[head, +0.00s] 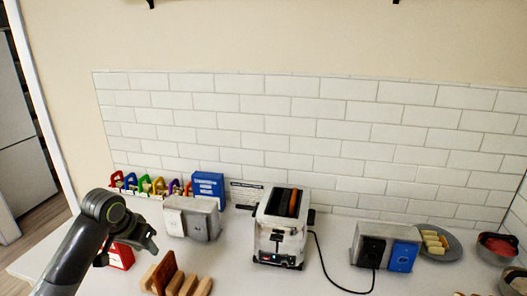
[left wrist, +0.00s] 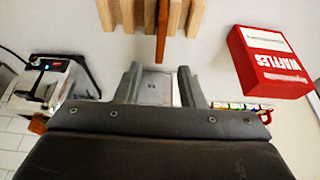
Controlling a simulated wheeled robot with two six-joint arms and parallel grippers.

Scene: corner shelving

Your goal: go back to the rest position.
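My left arm comes in from the left in the head view, with its gripper (head: 142,243) above the counter's left part, beside the red box. My right gripper is not in view.
A red waffles box (head: 121,257) (left wrist: 270,62) and a wooden slotted rack (head: 188,287) (left wrist: 178,16) holding a brown slice are near the left gripper. A toaster (head: 280,236) (left wrist: 42,88) stands mid-counter, a brown slice in its slot. A plate (head: 449,250) and bowls (head: 490,254) are right.

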